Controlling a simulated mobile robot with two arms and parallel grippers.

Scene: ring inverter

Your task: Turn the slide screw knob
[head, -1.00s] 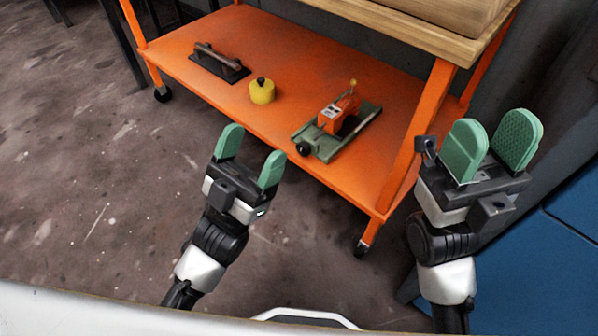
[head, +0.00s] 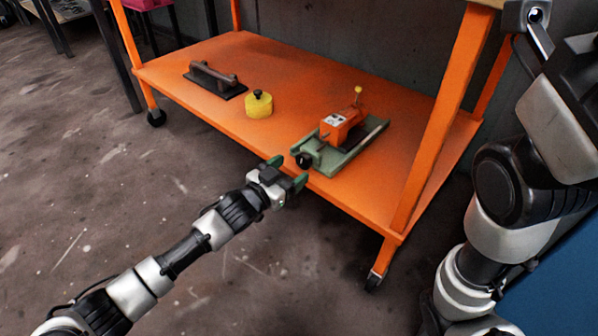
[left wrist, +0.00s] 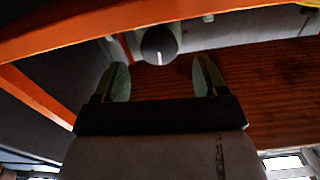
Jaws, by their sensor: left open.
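The black round slide screw knob (head: 303,161) sits at the near left end of the green slide base (head: 345,158), which carries an orange block (head: 341,125) with a yellow-tipped lever. My left gripper (head: 288,172) is open and empty at the shelf's front edge, just short of the knob. In the left wrist view the knob (left wrist: 159,45) shows a white mark. It lies between the lines of the two green fingers of the left gripper (left wrist: 161,72), a little beyond their tips. I cannot tell whether they touch it. My right gripper is out of view.
The fixture stands on the orange lower shelf (head: 200,105) of a cart. A yellow cylinder (head: 259,105) and a dark plate with a handle (head: 215,82) lie to its left. An orange cart leg (head: 430,130) rises at the right.

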